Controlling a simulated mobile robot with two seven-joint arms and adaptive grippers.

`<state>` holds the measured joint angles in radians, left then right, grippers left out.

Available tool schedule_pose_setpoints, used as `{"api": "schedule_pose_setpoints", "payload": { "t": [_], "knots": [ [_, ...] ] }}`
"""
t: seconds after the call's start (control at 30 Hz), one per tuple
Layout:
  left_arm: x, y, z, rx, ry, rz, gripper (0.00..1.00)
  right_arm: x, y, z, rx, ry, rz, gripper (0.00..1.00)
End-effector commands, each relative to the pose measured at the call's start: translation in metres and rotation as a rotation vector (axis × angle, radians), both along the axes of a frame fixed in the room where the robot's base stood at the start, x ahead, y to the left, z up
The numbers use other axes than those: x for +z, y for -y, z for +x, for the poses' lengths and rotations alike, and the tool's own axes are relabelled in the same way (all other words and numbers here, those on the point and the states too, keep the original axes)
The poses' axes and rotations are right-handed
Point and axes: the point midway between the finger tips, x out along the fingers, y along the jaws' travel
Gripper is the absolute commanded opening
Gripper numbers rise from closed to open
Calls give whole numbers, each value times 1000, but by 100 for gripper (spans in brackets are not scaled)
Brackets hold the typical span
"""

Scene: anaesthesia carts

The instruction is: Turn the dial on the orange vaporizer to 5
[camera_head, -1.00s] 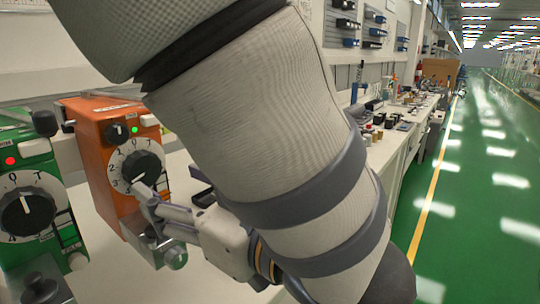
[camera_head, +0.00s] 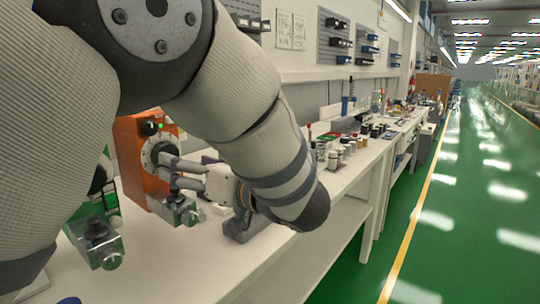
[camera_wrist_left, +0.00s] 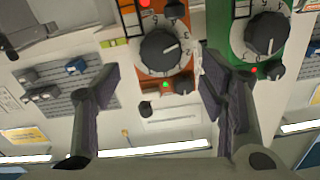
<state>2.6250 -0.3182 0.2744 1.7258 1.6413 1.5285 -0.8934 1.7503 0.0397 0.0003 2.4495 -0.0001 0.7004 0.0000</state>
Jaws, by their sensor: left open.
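The orange vaporizer (camera_head: 133,145) stands on the white bench at the left in the head view. Its dial (camera_head: 152,153) is partly hidden by my left gripper. In the left wrist view, which is upside down, the black dial knob (camera_wrist_left: 160,50) with its white numbered ring shows clearly. A white mark on the knob points right in that view; the digit there is too small to read surely. My left gripper (camera_head: 172,171) is open in front of the dial. In the wrist view its fingers stand either side of the knob, apart from it (camera_wrist_left: 159,78). My right gripper is not in view.
A green vaporizer (camera_head: 110,200) stands beside the orange one, mostly hidden by my arm; its dial (camera_wrist_left: 266,33) shows in the wrist view. Small items stand farther along the bench (camera_head: 345,150). An open green floor (camera_head: 450,240) lies at the right.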

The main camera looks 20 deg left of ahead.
Motion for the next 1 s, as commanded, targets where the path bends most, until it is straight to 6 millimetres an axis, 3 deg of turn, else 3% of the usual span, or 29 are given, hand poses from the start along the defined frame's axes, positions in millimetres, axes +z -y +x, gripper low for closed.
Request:
{"api": "schedule_pose_setpoints", "payload": {
  "t": [0.1,0.23,0.6,0.83,1.0],
  "knots": [
    [0,-27,10,2,1,-1,64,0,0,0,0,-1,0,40],
    [0,-48,19,1,2,-1,64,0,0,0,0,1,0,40],
    [0,-58,24,0,2,-1,64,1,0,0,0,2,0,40],
    [0,-58,23,0,2,-1,16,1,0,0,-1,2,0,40],
    [0,-58,23,0,6,-2,16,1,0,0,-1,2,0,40]
  ]
}}
